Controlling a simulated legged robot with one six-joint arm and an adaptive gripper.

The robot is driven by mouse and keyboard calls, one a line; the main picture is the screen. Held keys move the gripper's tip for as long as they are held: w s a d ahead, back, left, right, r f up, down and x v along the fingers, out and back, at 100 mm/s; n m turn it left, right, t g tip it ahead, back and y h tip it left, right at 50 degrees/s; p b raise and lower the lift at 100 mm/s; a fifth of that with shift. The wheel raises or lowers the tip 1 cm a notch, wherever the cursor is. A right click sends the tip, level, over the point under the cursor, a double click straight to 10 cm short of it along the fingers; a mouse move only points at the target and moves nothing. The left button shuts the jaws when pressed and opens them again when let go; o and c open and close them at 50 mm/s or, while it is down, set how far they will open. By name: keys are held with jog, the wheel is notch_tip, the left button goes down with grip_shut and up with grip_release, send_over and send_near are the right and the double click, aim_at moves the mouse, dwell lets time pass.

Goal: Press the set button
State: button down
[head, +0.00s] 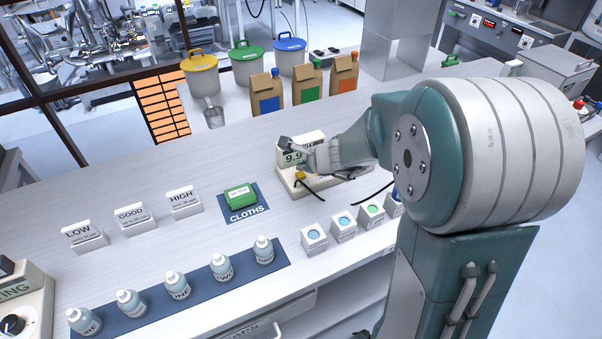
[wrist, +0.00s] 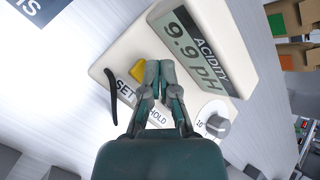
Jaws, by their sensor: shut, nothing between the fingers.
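The acidity meter is a cream box (head: 285,182) on the bench, reading 9.9 in the head view. In the wrist view its display (wrist: 186,45) reads 9.9 pH. A yellow button (wrist: 137,70) sits on its sloped face above the SET label (wrist: 125,90); it also shows in the head view (head: 300,175). My gripper (wrist: 160,66) is shut and empty, its fingertips just right of the yellow button in the wrist view. I cannot tell whether they touch the panel. The fingers hide the area above the HOLD label (wrist: 157,116).
A grey knob (wrist: 212,118) is on the meter's face, and a black cable (wrist: 111,97) curves at its edge. In the head view, several small cubes (head: 314,238) stand in front. Paper bags (head: 267,93) stand behind.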

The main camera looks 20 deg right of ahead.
aim_at(302, 174)
jog(key=shift+f, duration=0.1)
jog(key=shift+a+f, duration=0.15)
jog(key=shift+f, duration=0.1)
jog(key=shift+f, duration=0.55)
dwell(0.9)
jog(key=shift+r, duration=1)
jog(key=shift+r, duration=2.5)
